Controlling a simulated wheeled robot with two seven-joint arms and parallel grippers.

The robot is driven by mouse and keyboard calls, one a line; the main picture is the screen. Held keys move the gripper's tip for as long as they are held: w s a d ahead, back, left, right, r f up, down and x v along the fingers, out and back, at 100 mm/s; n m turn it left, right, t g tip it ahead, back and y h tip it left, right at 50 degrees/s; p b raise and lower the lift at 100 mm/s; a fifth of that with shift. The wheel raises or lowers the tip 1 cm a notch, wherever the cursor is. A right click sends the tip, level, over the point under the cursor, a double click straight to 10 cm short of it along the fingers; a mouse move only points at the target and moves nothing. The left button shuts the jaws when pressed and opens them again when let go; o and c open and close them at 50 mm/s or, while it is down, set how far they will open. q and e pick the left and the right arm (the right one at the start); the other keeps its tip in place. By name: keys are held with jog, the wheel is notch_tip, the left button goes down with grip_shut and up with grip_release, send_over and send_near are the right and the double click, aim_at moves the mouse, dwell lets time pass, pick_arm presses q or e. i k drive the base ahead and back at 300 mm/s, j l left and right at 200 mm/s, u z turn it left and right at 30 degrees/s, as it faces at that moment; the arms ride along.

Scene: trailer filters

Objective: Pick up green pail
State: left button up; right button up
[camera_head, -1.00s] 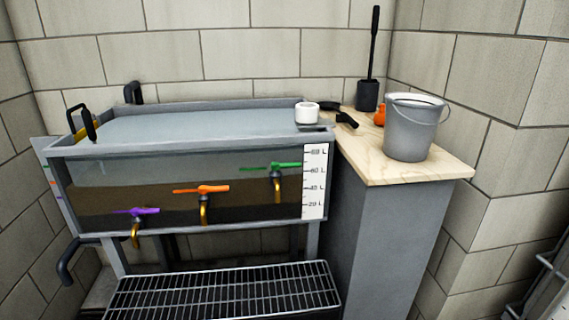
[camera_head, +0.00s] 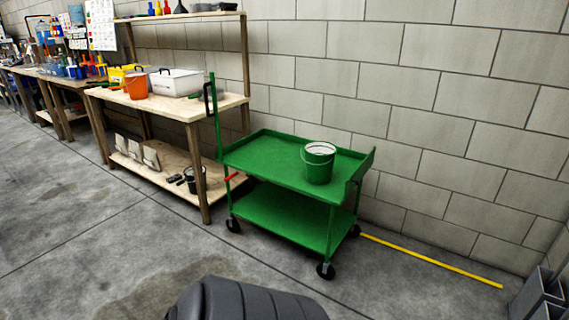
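A green pail (camera_head: 319,163) with a thin handle and a pale rim stands upright on the top shelf of a green cart (camera_head: 270,161), toward its right end. The pail's inside looks whitish, but its contents are too small to tell. Neither of my grippers is in view.
A wooden workbench (camera_head: 222,107) left of the cart holds an orange pail (camera_head: 136,86) and a white bin (camera_head: 176,82). A dark rounded object (camera_head: 245,300) fills the bottom middle. A yellow strip (camera_head: 430,262) runs along the wall base. Open concrete floor lies at left.

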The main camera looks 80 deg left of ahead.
aim_at(319, 156)
jog(key=u, duration=2.4)
